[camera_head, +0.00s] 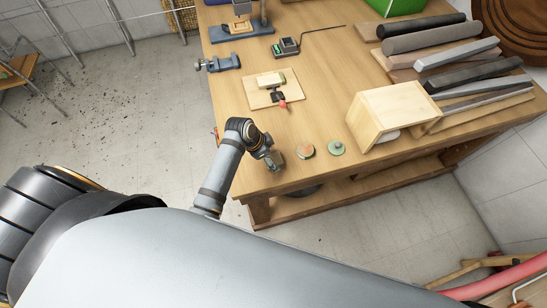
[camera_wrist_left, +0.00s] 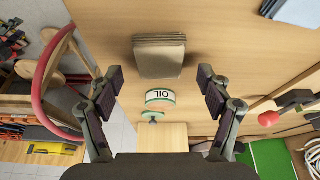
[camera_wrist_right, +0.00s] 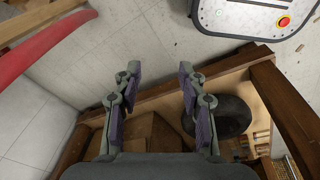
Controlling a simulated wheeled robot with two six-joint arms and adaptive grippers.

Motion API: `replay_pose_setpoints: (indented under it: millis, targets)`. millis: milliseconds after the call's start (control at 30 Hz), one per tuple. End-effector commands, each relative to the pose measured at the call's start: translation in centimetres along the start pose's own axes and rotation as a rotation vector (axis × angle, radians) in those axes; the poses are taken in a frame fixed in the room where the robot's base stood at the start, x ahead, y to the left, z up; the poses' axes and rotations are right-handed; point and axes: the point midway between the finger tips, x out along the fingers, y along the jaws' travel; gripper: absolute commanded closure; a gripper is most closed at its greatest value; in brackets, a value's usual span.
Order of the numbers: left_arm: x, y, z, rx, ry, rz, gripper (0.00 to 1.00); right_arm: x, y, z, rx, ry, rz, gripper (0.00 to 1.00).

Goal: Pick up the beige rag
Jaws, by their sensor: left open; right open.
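The beige rag (camera_wrist_left: 160,57) lies folded in a flat stack on the wooden table, near the top middle of the left wrist view. I cannot make it out in the head view. My left gripper (camera_wrist_left: 160,80) is open and empty, its fingers spread wide on either side of the view, with the rag ahead of and between their lines. In the head view my left gripper (camera_head: 273,158) hangs over the near left corner of the table. My right gripper (camera_wrist_right: 160,75) is open and empty near the table's lower frame; it is not seen in the head view.
A board with a red knob (camera_head: 270,90) lies behind. A black round object (camera_wrist_right: 230,116) sits under the table.

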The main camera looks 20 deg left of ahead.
Motion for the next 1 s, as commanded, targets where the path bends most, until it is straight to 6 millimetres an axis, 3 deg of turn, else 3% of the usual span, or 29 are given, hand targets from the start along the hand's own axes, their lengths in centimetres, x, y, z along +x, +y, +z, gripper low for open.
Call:
replay_pose_setpoints:
  millis: [133, 367, 767, 1000]
  targets:
    - [1.6, 0.0, 0.0, 0.0, 0.0, 0.001, 0.22, -0.6, 0.0, 0.9, 0.0, -0.015, -0.001, 0.59]
    - [2.0, 0.0, 0.0, 0.001, 0.0, -0.001, 0.22, -0.6, -0.1, 2.4, -0.001, -0.038, -0.002, 0.59]
    - [2.0, 0.0, 0.0, 0.0, 0.0, -0.001, 0.73, -0.6, -0.6, 1.9, 0.002, -0.031, -0.007, 0.59]
    - [2.0, -0.1, 0.0, 0.0, 0.0, -0.001, 0.76, -0.6, -0.5, 1.7, 0.001, -0.027, -0.006, 0.59]
